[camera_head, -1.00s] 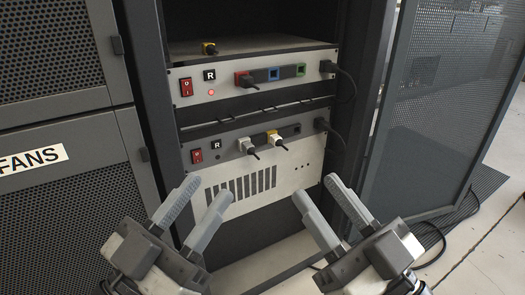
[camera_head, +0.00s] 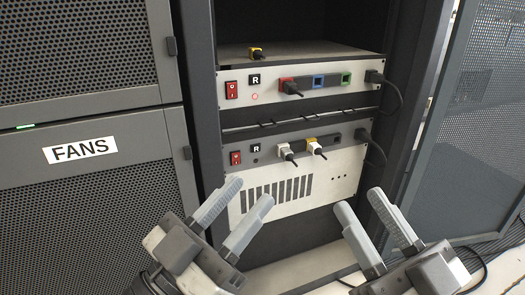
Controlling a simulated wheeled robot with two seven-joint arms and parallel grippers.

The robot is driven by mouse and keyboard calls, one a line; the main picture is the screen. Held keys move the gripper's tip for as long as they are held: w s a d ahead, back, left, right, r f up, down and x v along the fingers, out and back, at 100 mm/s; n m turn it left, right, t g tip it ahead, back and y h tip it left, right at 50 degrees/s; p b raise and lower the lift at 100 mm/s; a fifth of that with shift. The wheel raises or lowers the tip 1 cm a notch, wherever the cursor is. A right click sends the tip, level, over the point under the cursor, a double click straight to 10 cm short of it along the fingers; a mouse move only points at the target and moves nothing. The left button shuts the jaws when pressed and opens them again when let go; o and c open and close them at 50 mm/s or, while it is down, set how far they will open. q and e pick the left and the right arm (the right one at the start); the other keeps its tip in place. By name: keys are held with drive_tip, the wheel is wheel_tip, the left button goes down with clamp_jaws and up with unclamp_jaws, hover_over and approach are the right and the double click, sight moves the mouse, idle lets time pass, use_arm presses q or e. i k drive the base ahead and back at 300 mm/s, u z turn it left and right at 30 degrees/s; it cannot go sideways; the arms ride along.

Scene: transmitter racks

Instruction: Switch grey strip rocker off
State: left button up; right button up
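The lower rack unit has a grey upper band (camera_head: 325,132) with a red rocker (camera_head: 235,158) at its left end. The rocker is small here and its position is hard to read. The upper unit has a white front with another red rocker (camera_head: 232,90) and a small reddish indicator (camera_head: 255,97). My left gripper (camera_head: 250,192) is open and empty, in front of and below the lower rocker, apart from it. My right gripper (camera_head: 359,200) is open and empty in front of the lower right part of the rack.
Plugs with cables sit in both units, including a black plug (camera_head: 374,77) at the upper right. A perforated FANS cabinet (camera_head: 80,150) stands left. An open mesh door (camera_head: 470,150) stands right. A yellow-topped plug (camera_head: 256,53) lies on the upper unit.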

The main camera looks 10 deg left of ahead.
sight(235, 160)
drive_tip(key=z, duration=2)
drive_tip(key=i, duration=1.35)
drive_tip(key=u, duration=2.55)
